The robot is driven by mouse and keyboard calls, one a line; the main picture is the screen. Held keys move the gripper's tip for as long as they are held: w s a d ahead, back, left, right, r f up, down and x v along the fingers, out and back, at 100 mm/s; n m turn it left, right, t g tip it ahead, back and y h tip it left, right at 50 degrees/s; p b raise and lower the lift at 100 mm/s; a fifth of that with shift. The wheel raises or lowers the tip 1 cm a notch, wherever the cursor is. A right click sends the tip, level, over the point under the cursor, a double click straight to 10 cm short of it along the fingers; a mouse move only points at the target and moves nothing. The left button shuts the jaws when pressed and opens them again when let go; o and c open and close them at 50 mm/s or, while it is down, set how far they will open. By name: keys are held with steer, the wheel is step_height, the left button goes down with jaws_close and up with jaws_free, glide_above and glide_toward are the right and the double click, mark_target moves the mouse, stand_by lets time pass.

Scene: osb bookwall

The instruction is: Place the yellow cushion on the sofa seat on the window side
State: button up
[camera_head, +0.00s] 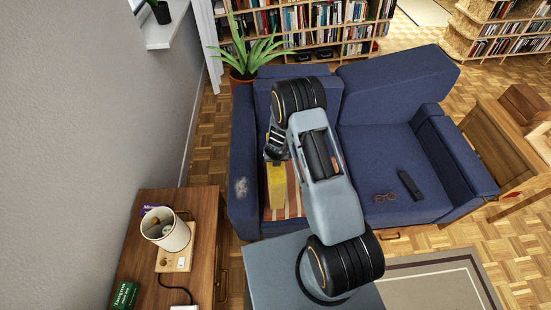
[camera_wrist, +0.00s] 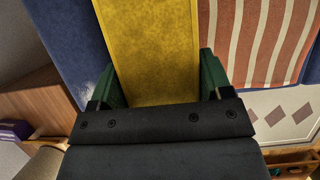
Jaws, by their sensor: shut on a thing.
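The yellow cushion (camera_head: 278,188) is held on edge over the left seat of the blue sofa (camera_head: 385,150), the end nearest the wall and window sill. In the wrist view the yellow cushion (camera_wrist: 150,45) fills the space between the two green fingers of my gripper (camera_wrist: 160,82), which is shut on it. My gripper (camera_head: 276,156) points down at the cushion's top in the head view. A striped orange and white cloth (camera_head: 295,200) lies on that seat, beside and behind the cushion. I cannot tell whether the cushion touches the seat.
Glasses (camera_head: 385,197) and a black remote (camera_head: 410,185) lie on the right seat. A wooden side table (camera_head: 205,225) with a lamp (camera_head: 165,230) stands front left. A potted plant (camera_head: 245,60) and bookshelves (camera_head: 300,30) are behind the sofa. The window sill (camera_head: 165,28) is upper left.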

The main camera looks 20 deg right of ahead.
steer(key=shift+s+f+b, duration=0.2)
steer(key=shift+f+b, duration=0.15)
steer(key=shift+f, duration=0.15)
steer(key=shift+s+f+b, duration=0.15)
steer(key=shift+f+b, duration=0.15)
steer(key=shift+f, duration=0.15)
steer(key=o, duration=1.6)
steer(key=shift+w+r, duration=0.1)
steer(key=shift+r, duration=0.1)
